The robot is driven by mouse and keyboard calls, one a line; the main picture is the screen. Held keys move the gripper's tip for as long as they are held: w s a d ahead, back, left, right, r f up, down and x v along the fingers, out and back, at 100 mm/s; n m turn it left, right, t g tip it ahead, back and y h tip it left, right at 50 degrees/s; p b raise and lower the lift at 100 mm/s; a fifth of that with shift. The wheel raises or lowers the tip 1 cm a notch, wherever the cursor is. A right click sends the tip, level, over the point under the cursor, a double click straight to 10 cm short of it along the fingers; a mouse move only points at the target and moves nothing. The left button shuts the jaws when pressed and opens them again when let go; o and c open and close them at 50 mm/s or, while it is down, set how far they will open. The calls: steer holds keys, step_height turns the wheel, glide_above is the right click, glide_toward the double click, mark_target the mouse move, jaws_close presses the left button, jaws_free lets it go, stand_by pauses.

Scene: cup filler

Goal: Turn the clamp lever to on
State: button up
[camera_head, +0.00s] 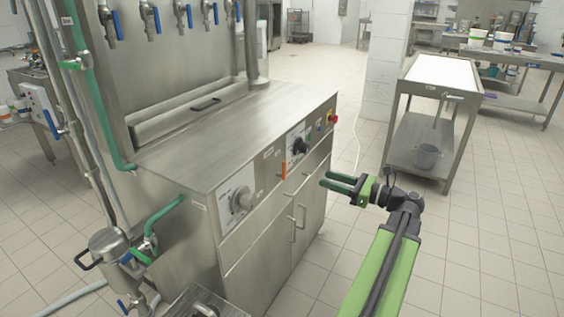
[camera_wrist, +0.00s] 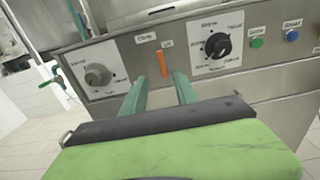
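The clamp lever (camera_head: 284,170) is a small orange handle on the front panel of the steel machine. In the wrist view the lever (camera_wrist: 161,64) stands close to upright, between two dials. A "Clamp" label is at its upper left and a small label, too blurred to read surely, is just above it. My gripper (camera_head: 325,180) is in front of the panel, to the right of the lever in the head view, apart from it. In the wrist view its two green fingers (camera_wrist: 160,78) are spread and empty, with the lever between and beyond their tips.
A grey dial (camera_wrist: 97,75) is left of the lever and a black dial (camera_wrist: 217,45) right of it. Green (camera_wrist: 257,43) and blue (camera_wrist: 292,35) buttons are further right. Cabinet door handles (camera_head: 301,215) stick out below. A steel table (camera_head: 432,75) stands behind my arm, with open floor between.

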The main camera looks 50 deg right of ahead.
glide_above(284, 180)
steer(key=shift+w+d, duration=0.3)
steer(key=shift+c, duration=0.3)
jaws_close()
steer(key=shift+d, duration=0.1)
